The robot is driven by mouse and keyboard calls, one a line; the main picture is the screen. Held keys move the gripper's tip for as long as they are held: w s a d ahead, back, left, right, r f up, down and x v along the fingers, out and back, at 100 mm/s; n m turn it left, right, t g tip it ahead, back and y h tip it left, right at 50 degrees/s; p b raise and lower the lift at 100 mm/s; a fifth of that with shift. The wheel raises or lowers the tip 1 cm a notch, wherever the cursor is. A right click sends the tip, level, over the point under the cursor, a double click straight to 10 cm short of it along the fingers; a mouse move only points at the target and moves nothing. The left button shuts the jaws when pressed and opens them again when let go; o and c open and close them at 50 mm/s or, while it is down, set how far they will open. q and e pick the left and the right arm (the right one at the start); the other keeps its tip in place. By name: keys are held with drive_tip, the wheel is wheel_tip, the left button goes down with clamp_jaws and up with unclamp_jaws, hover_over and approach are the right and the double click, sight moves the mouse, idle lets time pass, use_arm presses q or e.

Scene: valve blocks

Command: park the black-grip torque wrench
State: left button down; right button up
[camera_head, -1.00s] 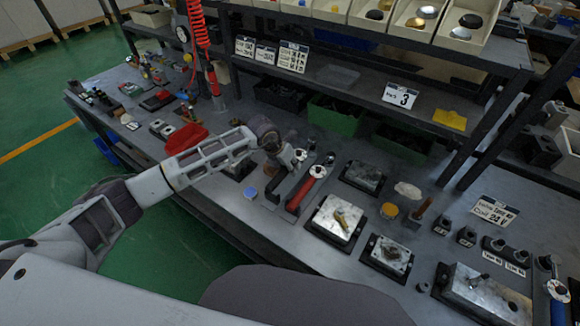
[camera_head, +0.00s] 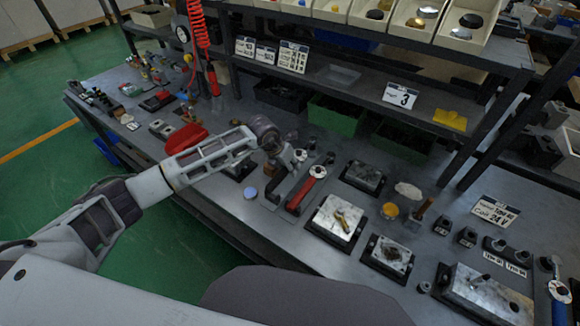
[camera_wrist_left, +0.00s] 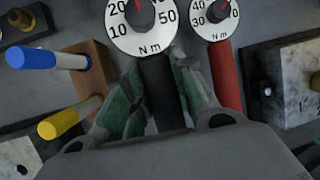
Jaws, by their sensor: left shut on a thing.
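The black-grip torque wrench has a white round dial (camera_wrist_left: 141,22) marked in N m, and its black grip (camera_wrist_left: 163,90) runs between my left gripper's fingers in the left wrist view. My left gripper (camera_wrist_left: 160,88) is shut on that grip, its green-padded fingers on either side. In the head view my left gripper (camera_head: 284,168) is low over the bench, and the black wrench is partly hidden by it. A red-grip torque wrench (camera_head: 305,191) lies just to the right; its red grip (camera_wrist_left: 224,75) also shows in the left wrist view. My right gripper is out of view.
A blue handle (camera_wrist_left: 45,58) and a yellow handle (camera_wrist_left: 65,122) stand by a brown block (camera_wrist_left: 95,68), left of the gripper. Metal plates (camera_head: 337,221) on dark bases are to the right. Green bins (camera_head: 335,116) and a shelf are behind.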

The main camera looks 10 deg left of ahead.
use_arm(q)
drive_tip(key=shift+f+b, duration=0.75)
drive_tip(key=shift+f, duration=0.15)
drive_tip(key=shift+f+b, duration=0.8)
drive_tip(key=shift+f, duration=0.2)
idle(0.6)
drive_tip(key=c, duration=1.1)
unclamp_jaws()
drive_tip(key=shift+f, duration=0.15)
drive_tip(key=v, duration=1.2)
